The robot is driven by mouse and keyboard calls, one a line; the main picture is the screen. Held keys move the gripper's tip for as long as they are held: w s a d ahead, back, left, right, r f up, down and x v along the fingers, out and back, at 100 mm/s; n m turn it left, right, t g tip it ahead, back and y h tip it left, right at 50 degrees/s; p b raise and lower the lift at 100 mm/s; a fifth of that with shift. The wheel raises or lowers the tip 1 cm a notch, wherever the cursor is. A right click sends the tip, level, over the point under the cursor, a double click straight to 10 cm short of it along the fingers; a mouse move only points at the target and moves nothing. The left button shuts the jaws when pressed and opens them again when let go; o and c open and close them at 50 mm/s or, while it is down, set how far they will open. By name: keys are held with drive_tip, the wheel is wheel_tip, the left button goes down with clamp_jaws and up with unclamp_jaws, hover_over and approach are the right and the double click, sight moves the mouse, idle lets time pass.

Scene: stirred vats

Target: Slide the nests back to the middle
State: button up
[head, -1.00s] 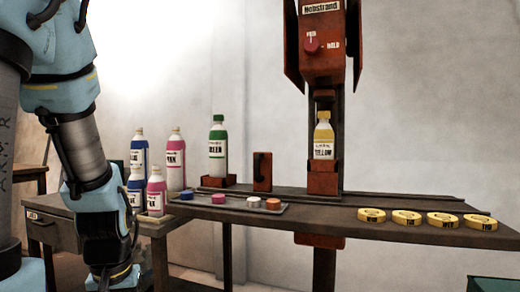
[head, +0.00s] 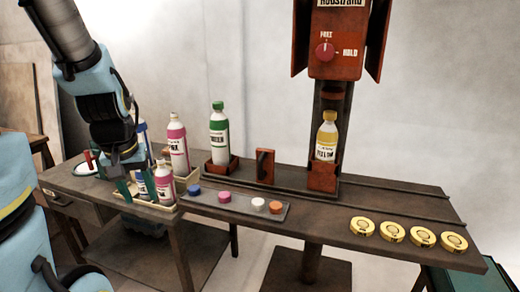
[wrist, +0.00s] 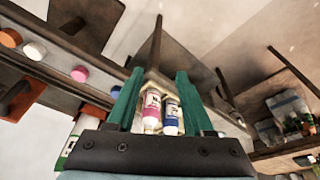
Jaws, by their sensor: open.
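Three rust-red nests stand along the rail on the bench. The left nest (head: 221,168) holds a white bottle with a green cap (head: 219,135). The middle nest (head: 265,166) looks empty. The right nest (head: 323,177) holds a yellow bottle (head: 327,137) beneath the red press head (head: 338,55). My gripper (head: 133,190) is open, pointing down at the small bottles in a tray, left of all nests. In the wrist view its green fingers (wrist: 158,95) appear around a pink bottle (wrist: 152,112) and a blue one (wrist: 171,115); contact cannot be told.
A strip (head: 235,204) holds blue, pink, white and orange caps. Several yellow discs (head: 392,231) lie at the right front. A red knob (head: 325,52) sits between FREE and HOLD labels.

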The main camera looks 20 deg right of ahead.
drive_tip(key=w+d+r+m, duration=0.2)
drive_tip(key=w+d, duration=0.2)
drive_tip(key=d, duration=0.9)
drive_tip(key=m+t+h, duration=0.1)
drive_tip(key=m+h, duration=0.1)
drive_tip(key=m, duration=0.1)
approach(259, 166)
drive_tip(key=f, duration=0.1)
drive_tip(key=x, duration=1.1)
drive_tip(key=shift+w+d, duration=0.1)
drive_tip(key=shift+d, duration=0.1)
clamp_jaws()
drive_tip(key=shift+a, duration=0.1)
